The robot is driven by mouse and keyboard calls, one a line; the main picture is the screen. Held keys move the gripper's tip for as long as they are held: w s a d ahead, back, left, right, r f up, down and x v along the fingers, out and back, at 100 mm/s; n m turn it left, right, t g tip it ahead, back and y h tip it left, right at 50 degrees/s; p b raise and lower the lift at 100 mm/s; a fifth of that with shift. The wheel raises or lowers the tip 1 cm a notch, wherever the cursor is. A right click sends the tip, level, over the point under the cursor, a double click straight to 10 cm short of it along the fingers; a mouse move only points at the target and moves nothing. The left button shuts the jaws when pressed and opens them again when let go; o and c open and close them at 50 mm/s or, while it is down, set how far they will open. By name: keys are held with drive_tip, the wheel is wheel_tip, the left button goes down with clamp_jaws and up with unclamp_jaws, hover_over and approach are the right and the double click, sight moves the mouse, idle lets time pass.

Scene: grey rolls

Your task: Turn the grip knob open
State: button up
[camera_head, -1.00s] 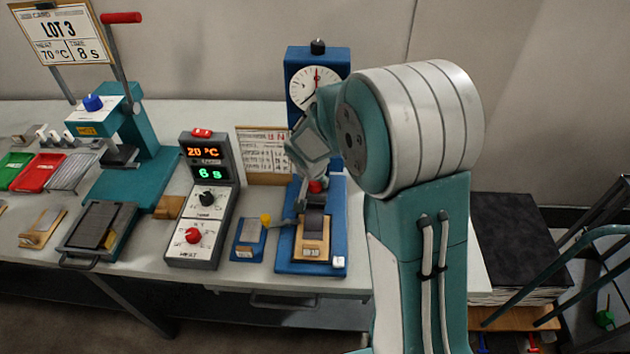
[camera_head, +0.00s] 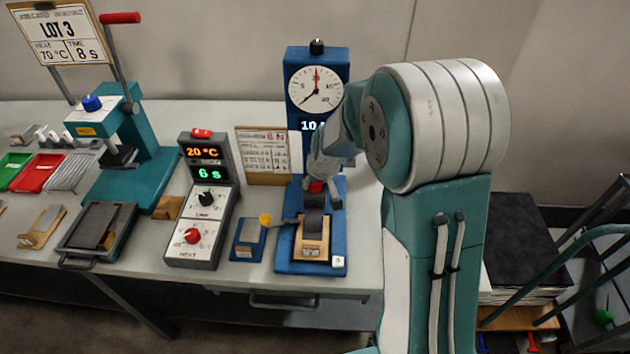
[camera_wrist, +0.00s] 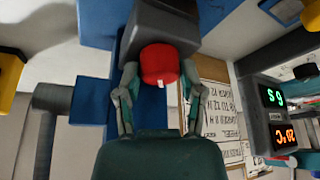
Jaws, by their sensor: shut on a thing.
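The red grip knob (camera_head: 316,187) sits on the dark clamp block of the blue tester (camera_head: 284,255), above a dark strip and a wooden block. In the wrist view the red knob (camera_wrist: 160,62) shows a small white mark on its lower edge. My gripper (camera_head: 320,180) reaches down to the knob from above and behind. In the wrist view my gripper (camera_wrist: 158,85) has one finger on each side of the knob, shut on it. The exact finger contact is partly hidden.
The tester's round dial (camera_head: 317,91) stands behind, with a partly covered display below. A grey control box (camera_head: 207,215) reads 20 °C and 6 s. A teal press (camera_head: 150,175) is farther left.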

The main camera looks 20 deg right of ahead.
drive_tip(key=shift+n+g+y, duration=0.3)
drive_tip(key=shift+n+y, duration=0.2)
drive_tip(key=shift+n, duration=1.2)
drive_tip(key=o, duration=1.2)
drive_tip(key=shift+f, duration=0.1)
drive_tip(key=shift+c, duration=0.2)
drive_tip(key=v, duration=1.2)
drive_tip(key=shift+w+d, duration=0.1)
drive_tip(key=shift+d, duration=0.05)
